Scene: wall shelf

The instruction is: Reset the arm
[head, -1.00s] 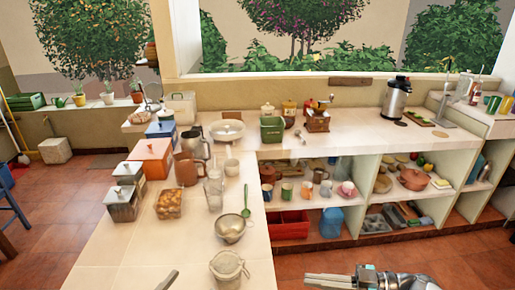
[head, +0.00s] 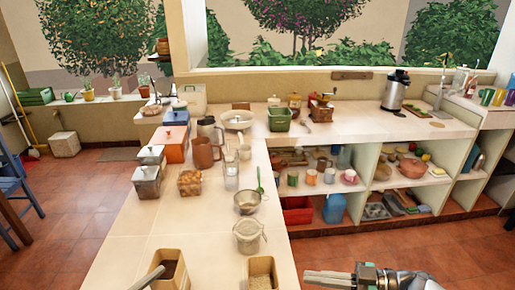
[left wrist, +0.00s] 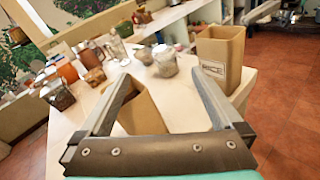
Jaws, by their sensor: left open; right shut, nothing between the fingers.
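My right gripper (head: 312,276) is at the bottom of the head view, over the floor right of the counter. It is shut and empty. My left gripper shows only as a fingertip (head: 148,278) at the bottom left of the head view. In the left wrist view my left gripper (left wrist: 160,78) is open, with both fingers spread. A tan box (left wrist: 142,112) shows between and beyond the fingers, and nothing is held. In the head view this open-topped tan box (head: 174,255) is beside the left fingertip.
A second tan box (head: 262,262), holding something grainy, stands on the white counter (head: 130,240). It also shows in the left wrist view (left wrist: 220,55). A jar (head: 247,238), a strainer (head: 247,203) and several pots stand farther back. Open shelves (head: 350,185) are to the right.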

